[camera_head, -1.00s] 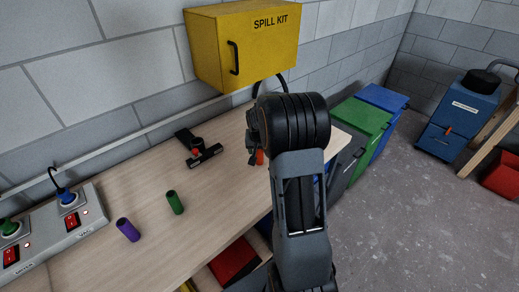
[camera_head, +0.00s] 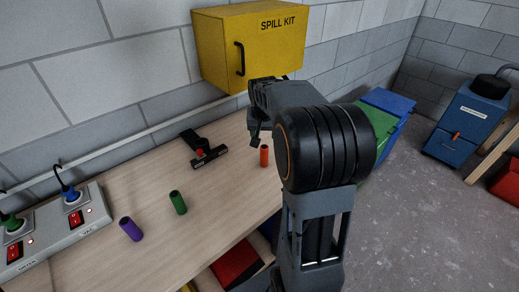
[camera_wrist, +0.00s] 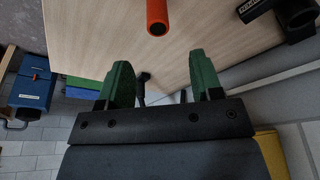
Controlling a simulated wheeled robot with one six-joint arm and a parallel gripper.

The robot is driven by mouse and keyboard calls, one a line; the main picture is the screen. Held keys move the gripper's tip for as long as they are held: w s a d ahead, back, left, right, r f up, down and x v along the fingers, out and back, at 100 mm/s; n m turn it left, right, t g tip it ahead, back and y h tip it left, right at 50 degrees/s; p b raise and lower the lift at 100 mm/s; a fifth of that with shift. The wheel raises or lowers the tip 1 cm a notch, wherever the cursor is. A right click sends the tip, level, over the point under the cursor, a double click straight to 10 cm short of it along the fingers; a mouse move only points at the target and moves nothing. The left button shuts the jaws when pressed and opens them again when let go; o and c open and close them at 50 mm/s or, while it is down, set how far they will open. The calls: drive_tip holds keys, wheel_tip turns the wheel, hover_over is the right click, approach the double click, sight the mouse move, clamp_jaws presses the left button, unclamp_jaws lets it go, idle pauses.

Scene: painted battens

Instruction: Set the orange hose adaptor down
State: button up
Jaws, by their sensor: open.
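The orange hose adaptor (camera_head: 264,156) stands upright on the wooden bench (camera_head: 120,185), near its right end. It also shows at the top edge of the wrist view (camera_wrist: 157,15), partly cut off by the frame. My gripper (camera_wrist: 162,78) is open, with its two green-tipped fingers apart and nothing between them. In the wrist view the adaptor lies beyond the fingertips, clear of them. In the head view my gripper (camera_head: 254,134) is up and to the left of the adaptor, its fingers partly hidden.
A switch box (camera_head: 55,228) is at left. The yellow spill kit (camera_head: 250,45) hangs on the wall close behind my arm.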

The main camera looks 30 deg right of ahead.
drive_tip(key=s+a+n+t+y, duration=0.1)
drive_tip(key=s+a+n, duration=0.5)
drive_tip(key=s+a, duration=1)
drive_tip(key=shift+s+r+n+t+y, duration=0.3)
drive_tip(key=shift+s+y, duration=0.1)
drive_tip(key=shift+s, duration=0.8)
